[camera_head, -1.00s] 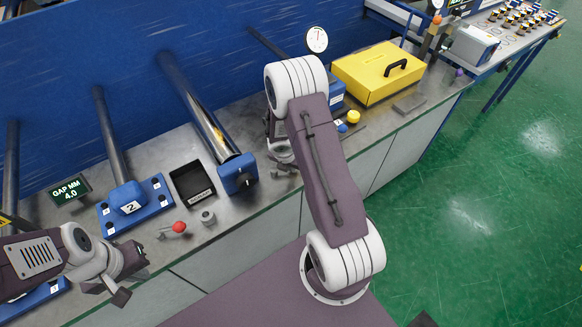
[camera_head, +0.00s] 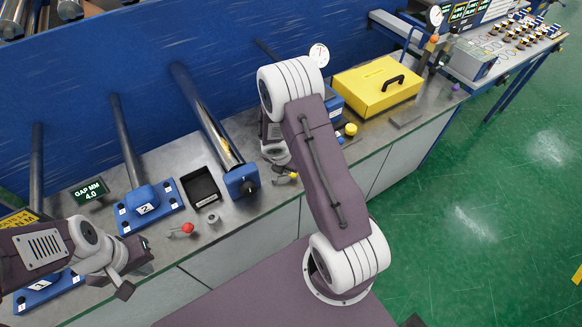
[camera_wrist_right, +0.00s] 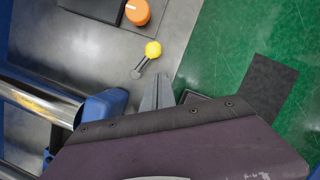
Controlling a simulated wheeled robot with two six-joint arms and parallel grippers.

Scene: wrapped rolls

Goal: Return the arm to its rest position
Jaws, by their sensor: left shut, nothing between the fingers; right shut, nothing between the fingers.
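My right arm (camera_head: 325,175) rises from my base in the middle of the head view and bends over the bench. Its wrist hangs down beside the bench's blue-ended roller, and its fingers are mostly hidden by the arm there. In the right wrist view my right gripper (camera_wrist_right: 158,92) is shut and empty, its tips just below a small yellow-knobbed lever (camera_wrist_right: 153,49), apart from it in the picture. My left gripper (camera_head: 125,288) is shut and empty at the lower left, over the bench's front edge.
The metal bench (camera_head: 235,205) holds a blue block marked 2 (camera_head: 148,205), a black tray (camera_head: 200,187), a red-knobbed lever (camera_head: 187,229) and a yellow case (camera_head: 375,88). A polished roller (camera_head: 205,115) slants to the blue back wall. Green floor (camera_head: 490,200) is open at right.

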